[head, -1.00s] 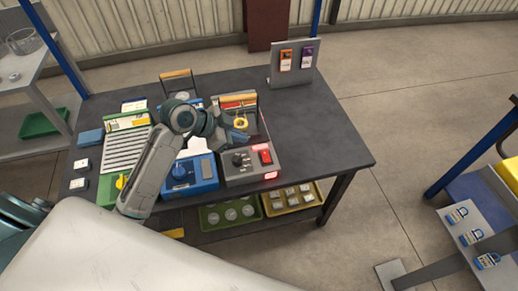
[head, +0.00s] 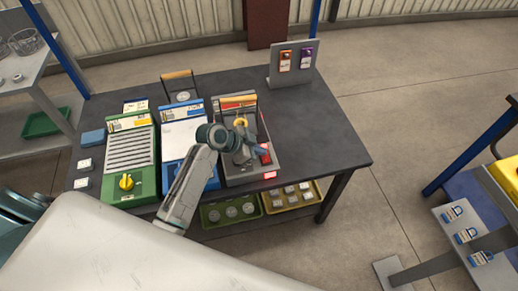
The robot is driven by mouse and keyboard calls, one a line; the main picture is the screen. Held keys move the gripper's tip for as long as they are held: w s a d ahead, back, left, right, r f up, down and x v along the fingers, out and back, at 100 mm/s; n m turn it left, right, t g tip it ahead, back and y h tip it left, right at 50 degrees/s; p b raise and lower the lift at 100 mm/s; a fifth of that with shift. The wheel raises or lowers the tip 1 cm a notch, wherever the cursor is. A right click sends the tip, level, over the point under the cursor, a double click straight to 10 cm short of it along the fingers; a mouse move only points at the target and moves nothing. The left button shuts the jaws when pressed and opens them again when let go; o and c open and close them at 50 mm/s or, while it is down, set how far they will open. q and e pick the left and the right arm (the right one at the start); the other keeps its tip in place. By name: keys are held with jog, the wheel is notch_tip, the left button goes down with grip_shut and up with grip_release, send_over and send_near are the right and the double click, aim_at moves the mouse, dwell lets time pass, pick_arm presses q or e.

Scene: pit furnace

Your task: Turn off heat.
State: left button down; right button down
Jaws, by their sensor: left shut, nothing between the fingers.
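The grey heating unit (head: 236,179) stands at the right of a row of three units on the dark table. It has a red switch (head: 265,154) at its front right and a lit red lamp (head: 270,175) on its front edge. My left gripper (head: 257,152) is shut and empty, over the unit's control panel, with its tips close to the red switch. I cannot tell whether they touch it. The arm and gripper hide the unit's black knob. My right gripper is not in view.
A blue unit (head: 172,149) and a green unit (head: 143,173) with a yellow knob (head: 126,182) stand to the left. A stand (head: 291,77) with orange and purple tags is at the back. The table's right side (head: 325,130) is clear.

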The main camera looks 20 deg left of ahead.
pick_arm(q)
jog(key=shift+w+a+f, duration=0.1)
jog(key=shift+f, duration=0.25)
jog(key=shift+r, duration=0.15)
jog(key=shift+s+d+r+p, duration=0.15)
jog(key=shift+s+d+p, duration=0.35)
jog(key=shift+s, duration=0.25)
jog(key=shift+w, duration=0.1)
